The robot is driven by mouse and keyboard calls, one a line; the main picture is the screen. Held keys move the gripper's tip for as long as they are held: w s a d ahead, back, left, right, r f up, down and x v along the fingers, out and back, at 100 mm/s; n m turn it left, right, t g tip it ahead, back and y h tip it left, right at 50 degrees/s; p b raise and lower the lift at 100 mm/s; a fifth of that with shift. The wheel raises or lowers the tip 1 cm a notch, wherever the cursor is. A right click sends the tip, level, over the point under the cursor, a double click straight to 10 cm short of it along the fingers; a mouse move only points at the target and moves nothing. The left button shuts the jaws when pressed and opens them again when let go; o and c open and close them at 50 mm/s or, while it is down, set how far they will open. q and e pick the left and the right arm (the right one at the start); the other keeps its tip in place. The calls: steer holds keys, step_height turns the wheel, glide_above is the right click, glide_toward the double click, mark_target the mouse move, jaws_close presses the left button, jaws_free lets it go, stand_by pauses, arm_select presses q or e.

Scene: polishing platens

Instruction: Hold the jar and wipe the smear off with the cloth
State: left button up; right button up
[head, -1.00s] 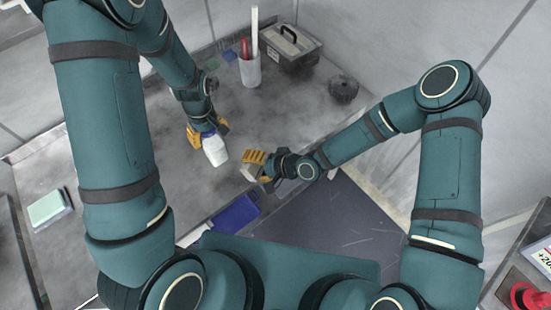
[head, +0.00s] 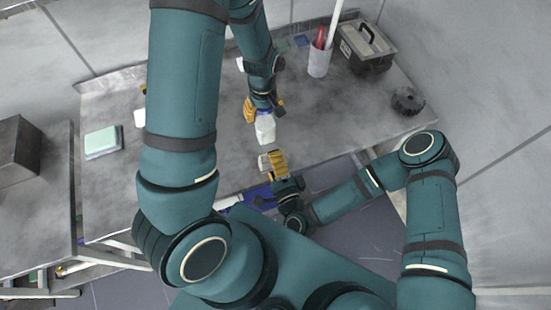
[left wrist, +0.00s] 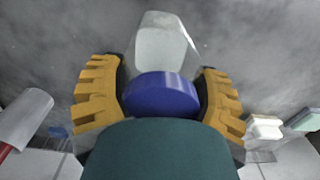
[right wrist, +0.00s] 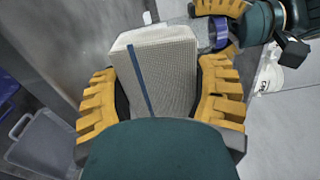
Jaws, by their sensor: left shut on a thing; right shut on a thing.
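The jar (head: 265,128) is a pale, clear-sided jar with a blue lid (left wrist: 160,93). My left gripper (head: 264,108) is shut around it near the lid, and its body points away from the palm in the left wrist view (left wrist: 165,48). The cloth (right wrist: 155,72) is a folded off-white pad with a dark blue stripe. My right gripper (head: 273,163) is shut on it, just below the jar in the head view. In the right wrist view the jar (right wrist: 205,35) lies partly behind the cloth; I cannot tell whether they touch. I cannot make out a smear.
The grey bench (head: 200,160) has clear room left of the jar. A cup (head: 319,62) with red and white sticks, a dark toolbox (head: 365,55) and a black round part (head: 407,101) stand at right. A pale green block (head: 103,141) lies at left.

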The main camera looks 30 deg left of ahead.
mark_target(275, 130)
steer(key=shift+x, duration=2.95)
steer(key=shift+x, duration=0.9)
steer(key=shift+w, duration=0.1)
steer(key=shift+w+d, duration=1.35)
steer(key=shift+w, duration=0.05)
steer(key=shift+a, duration=0.1)
steer(key=shift+s+a+r, duration=0.1)
steer(key=shift+s+a, duration=1.25)
steer(key=shift+s, duration=0.15)
steer(key=shift+d+r, duration=0.1)
steer(key=shift+w+d, duration=1.25)
steer(key=shift+w, duration=0.3)
